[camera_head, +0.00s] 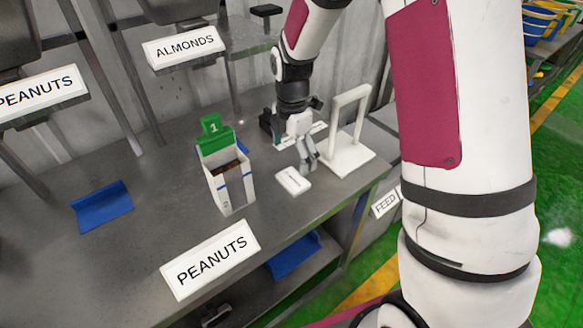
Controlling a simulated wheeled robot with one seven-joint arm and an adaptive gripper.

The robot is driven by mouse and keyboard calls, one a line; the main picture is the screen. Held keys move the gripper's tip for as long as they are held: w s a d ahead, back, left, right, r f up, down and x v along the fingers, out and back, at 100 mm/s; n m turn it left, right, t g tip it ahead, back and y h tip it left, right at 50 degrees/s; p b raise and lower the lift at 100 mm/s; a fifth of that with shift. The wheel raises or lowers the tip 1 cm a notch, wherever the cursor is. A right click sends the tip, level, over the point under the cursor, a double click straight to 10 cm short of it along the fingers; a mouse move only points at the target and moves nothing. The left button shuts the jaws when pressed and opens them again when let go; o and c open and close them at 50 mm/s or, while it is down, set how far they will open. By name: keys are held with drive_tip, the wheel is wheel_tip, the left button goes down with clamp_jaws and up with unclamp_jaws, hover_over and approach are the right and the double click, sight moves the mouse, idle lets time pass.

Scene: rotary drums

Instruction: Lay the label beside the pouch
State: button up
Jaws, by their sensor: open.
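A small white flat piece (293,181), which looks like the label, lies on the grey table near the front edge. It has a thin dark mark on top. An upright white packet (236,193), which looks like the pouch, stands to its left with a dark brown opening at the top and a green tag marked 1 behind it. My gripper (308,168) is open and points down just behind and to the right of the flat piece. Its fingers look empty. I cannot tell whether a fingertip touches the piece.
A white frame stand (348,158) is close to the right of my gripper. A PEANUTS sign (211,259) is at the front edge, and a blue scoop-like piece (102,207) lies at left. The table between the blue piece and the packet is clear.

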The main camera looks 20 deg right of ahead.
drive_tip(key=s+r+m+t, duration=0.1)
drive_tip(key=s+r+m, duration=0.4)
drive_tip(key=r, duration=0.4)
drive_tip(key=s+r+m+t, duration=0.1)
drive_tip(key=s+r+m, duration=0.35)
drive_tip(key=r, duration=0.35)
drive_tip(key=s+r+m+t, duration=0.1)
drive_tip(key=s+r+m, duration=0.1)
drive_tip(key=s+m, duration=0.4)
drive_tip(key=s+r+m+t, duration=0.1)
drive_tip(key=s+r+m, duration=0.2)
drive_tip(key=s+m, duration=0.3)
drive_tip(key=s, duration=0.3)
drive_tip(key=shift+s+d+t, duration=0.35)
drive_tip(key=shift+s+t, duration=0.05)
